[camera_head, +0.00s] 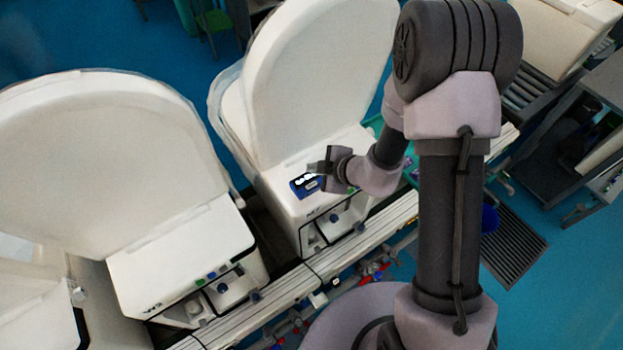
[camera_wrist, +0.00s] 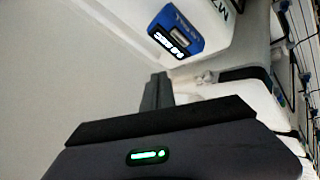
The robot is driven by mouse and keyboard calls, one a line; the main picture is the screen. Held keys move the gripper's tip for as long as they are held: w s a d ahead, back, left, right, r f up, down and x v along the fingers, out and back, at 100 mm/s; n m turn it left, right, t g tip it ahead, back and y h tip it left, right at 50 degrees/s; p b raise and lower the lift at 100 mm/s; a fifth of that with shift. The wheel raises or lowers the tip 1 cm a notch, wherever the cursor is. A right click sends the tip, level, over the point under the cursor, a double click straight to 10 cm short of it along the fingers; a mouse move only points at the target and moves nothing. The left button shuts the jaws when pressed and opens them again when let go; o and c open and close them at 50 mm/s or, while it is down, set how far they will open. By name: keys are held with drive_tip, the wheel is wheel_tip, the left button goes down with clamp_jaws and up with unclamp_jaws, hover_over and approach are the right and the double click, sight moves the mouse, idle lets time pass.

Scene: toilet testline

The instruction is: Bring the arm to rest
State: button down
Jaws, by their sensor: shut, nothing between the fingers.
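My arm reaches from the right of the head view toward the middle toilet (camera_head: 318,205). My gripper (camera_head: 318,167) is above that toilet's rear deck, close to a blue device (camera_head: 304,186) with a lit display. In the wrist view my gripper (camera_wrist: 158,90) shows its fingers together with nothing between them. The blue device (camera_wrist: 176,38) lies past the fingertips on the white surface, apart from them. Whether the fingers touch the toilet cannot be told.
Another toilet (camera_head: 180,255) with its lid up stands to the left on the same conveyor line (camera_head: 330,258). Hoses and fittings (camera_head: 375,275) run along the line's near side. A dark grate (camera_head: 512,245) lies on the blue floor at right.

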idle(0.7)
drive_tip(key=s+a+r+n+g+y+b, duration=0.1)
drive_tip(key=s+a+r+n+b, duration=0.2)
drive_tip(key=n+b, duration=0.7)
drive_tip(key=s+a+r+n+g+y+b, duration=0.15)
drive_tip(key=s+n+b, duration=0.45)
drive_tip(key=n, duration=0.8)
drive_tip(key=s+d+f+n+t+h+b, duration=0.1)
drive_tip(key=s+d+n+b, duration=0.5)
drive_tip(key=n, duration=0.6)
drive_tip(key=s+d+f+n+t+h+b, duration=0.1)
drive_tip(key=s+d+f+n+h+b, duration=0.3)
drive_tip(key=n, duration=0.9)
drive_tip(key=s+d+h+b, duration=0.2)
drive_tip(key=s+d+b, duration=0.1)
drive_tip(key=d+b, duration=0.1)
drive_tip(key=shift+s+f, duration=0.2)
drive_tip(key=shift+s, duration=0.05)
